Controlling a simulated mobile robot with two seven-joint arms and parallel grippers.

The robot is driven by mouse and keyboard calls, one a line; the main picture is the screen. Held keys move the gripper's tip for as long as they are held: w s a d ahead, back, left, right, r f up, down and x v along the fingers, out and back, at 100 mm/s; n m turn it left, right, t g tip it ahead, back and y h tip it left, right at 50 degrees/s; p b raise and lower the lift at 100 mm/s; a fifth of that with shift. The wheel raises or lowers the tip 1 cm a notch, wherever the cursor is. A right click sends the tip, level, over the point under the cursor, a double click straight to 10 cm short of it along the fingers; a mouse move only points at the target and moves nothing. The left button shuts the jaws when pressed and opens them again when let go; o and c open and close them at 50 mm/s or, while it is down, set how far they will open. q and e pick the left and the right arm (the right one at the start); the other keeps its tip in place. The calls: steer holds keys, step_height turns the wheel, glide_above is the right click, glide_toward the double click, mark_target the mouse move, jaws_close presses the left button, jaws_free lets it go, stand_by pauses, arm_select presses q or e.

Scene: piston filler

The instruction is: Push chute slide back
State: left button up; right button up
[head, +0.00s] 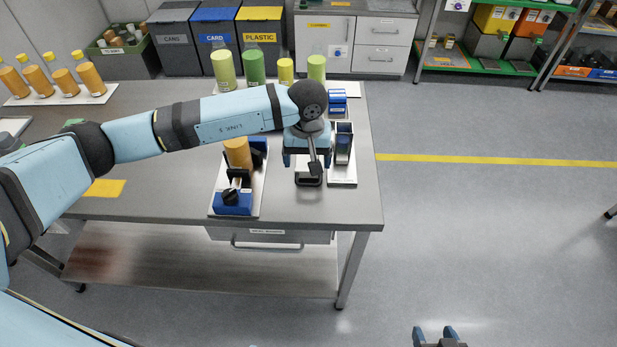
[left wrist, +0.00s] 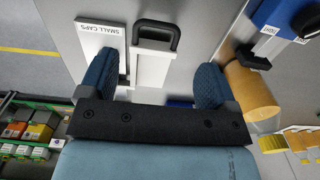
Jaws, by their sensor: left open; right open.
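The chute slide is a white strip with a black loop handle (left wrist: 155,38); the handle also shows in the head view (head: 309,181). My left gripper (left wrist: 155,78) is open, with its two blue fingers apart on either side of the white strip. The handle lies ahead of the fingers, and no contact with it shows. In the head view my left gripper (head: 308,160) hangs over the slide and hides much of it. My right gripper (head: 437,335) is open and empty at the bottom edge, over the floor.
A plate labelled SMALL CAPS (left wrist: 103,45) lies beside the slide. The blue filler base with a black knob (head: 233,203) and an orange cylinder (head: 238,152) stand left of my left gripper. Green and yellow bottles (head: 253,68) line the back. The table's right edge is close.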

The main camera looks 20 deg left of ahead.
mark_target(308, 184)
arm_select(q)
step_height(308, 184, down, 8)
steer(key=shift+r+p, duration=0.1)
steer(key=shift+p, duration=0.25)
steer(key=shift+c, duration=0.4)
